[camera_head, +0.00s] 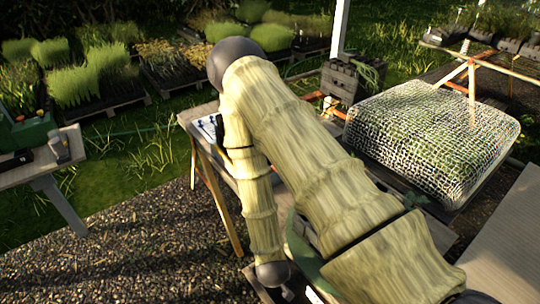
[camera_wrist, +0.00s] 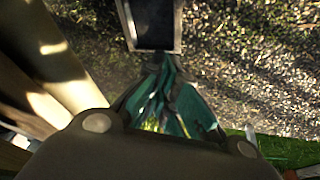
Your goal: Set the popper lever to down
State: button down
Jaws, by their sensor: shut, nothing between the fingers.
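My gripper (camera_wrist: 168,78) shows in the wrist view as teal and dark fingers drawn together, shut and empty. Its tips lie at or close below the near edge of a dark panel in a pale frame (camera_wrist: 153,25); I cannot tell whether they touch. I cannot make out the popper or its lever for certain in either view. In the head view my arm covers the middle of the scene, and the gripper cannot be made out clearly there.
A wooden table (camera_head: 203,112) stands partly behind my arm. A mesh-covered mound (camera_head: 430,130) lies to the right, beside a grey block stack (camera_head: 345,82). Another bench (camera_head: 40,172) stands at the left. Open gravel (camera_head: 120,250) lies between the bench and my arm.

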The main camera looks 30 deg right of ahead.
jog(key=w+d+r+m+t+h+p, duration=0.2)
jog(key=w+d+r+m+h, duration=0.15)
jog(key=w+r, duration=0.75)
jog(key=w+d+r+m+g+h+p, duration=0.1)
jog(key=w+d+r+m+g+h, duration=0.1)
jog(key=w+r+m, duration=0.65)
jog(key=w+d+r+m+g+h+p, duration=0.1)
jog(key=w+r+m+g+h, duration=0.3)
jog(key=r, duration=1)
jog(key=w+d+f+n+t+y+p, duration=0.1)
jog(key=d+f+n+p, duration=0.1)
jog(key=d+f+p, duration=0.3)
jog(key=d+f, duration=0.4)
jog(key=shift+w+f+t, duration=0.2)
jog(key=shift+f+t, duration=0.2)
